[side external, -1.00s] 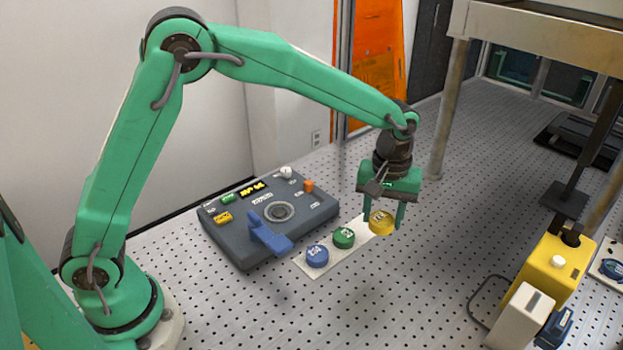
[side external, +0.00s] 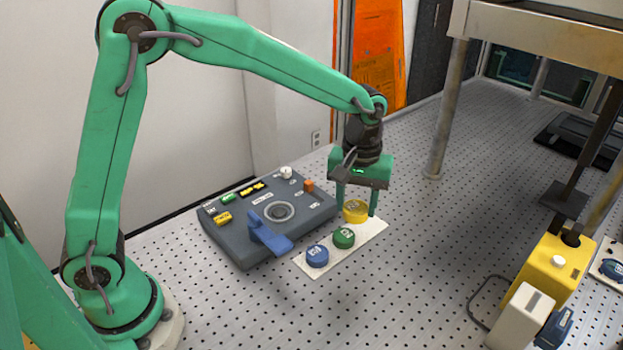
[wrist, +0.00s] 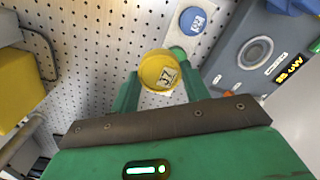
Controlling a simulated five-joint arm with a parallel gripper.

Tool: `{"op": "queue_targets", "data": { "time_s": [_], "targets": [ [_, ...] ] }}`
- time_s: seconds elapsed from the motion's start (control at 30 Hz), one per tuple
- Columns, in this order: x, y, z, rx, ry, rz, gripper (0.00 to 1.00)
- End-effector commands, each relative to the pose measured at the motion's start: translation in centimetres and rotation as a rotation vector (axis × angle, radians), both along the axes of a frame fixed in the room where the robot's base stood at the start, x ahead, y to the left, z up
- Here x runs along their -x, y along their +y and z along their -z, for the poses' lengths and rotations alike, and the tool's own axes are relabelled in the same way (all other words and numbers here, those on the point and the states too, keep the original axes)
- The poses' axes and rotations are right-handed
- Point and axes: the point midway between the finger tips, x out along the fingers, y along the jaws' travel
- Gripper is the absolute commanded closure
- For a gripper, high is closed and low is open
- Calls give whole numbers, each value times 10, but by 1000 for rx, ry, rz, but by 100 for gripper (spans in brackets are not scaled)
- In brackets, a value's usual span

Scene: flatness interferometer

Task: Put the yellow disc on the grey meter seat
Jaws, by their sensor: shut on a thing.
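The yellow disc (side external: 355,211) is held between the fingers of my gripper (side external: 357,205), which is shut on it. In the wrist view the disc (wrist: 160,72) sits between the fingertips with dark marks on its top. It appears raised above the white strip. The grey meter (side external: 270,220) lies to the left, and its round ringed seat (side external: 279,211) is bare. The seat also shows in the wrist view (wrist: 254,52), to the right of the disc.
A green disc (side external: 344,237) and a blue disc (side external: 317,256) stand on the white strip (side external: 372,232). A blue lever (side external: 268,236) sticks out at the meter's front. A yellow machine (side external: 556,272) stands at right. Perforated table between is clear.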

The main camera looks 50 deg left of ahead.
Motion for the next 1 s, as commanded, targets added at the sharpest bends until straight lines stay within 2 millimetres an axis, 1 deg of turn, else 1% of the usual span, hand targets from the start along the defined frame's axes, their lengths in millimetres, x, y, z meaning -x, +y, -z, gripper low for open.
{"op": "queue_targets", "data": {
  "time_s": [0.03,0.2,0.4,0.5,0.6,0.7,1.0],
  "targets": [
    [8,9,-5,0,-1,-5,78],
    [35,35,-15,1,-3,-12,78],
    [68,61,-21,1,-3,-19,78],
    [81,70,-22,0,-1,-23,78],
    [90,75,-23,0,-1,-23,78],
    [95,79,-23,0,-1,-24,78],
    [97,82,-22,0,0,-26,78]
  ]
}}
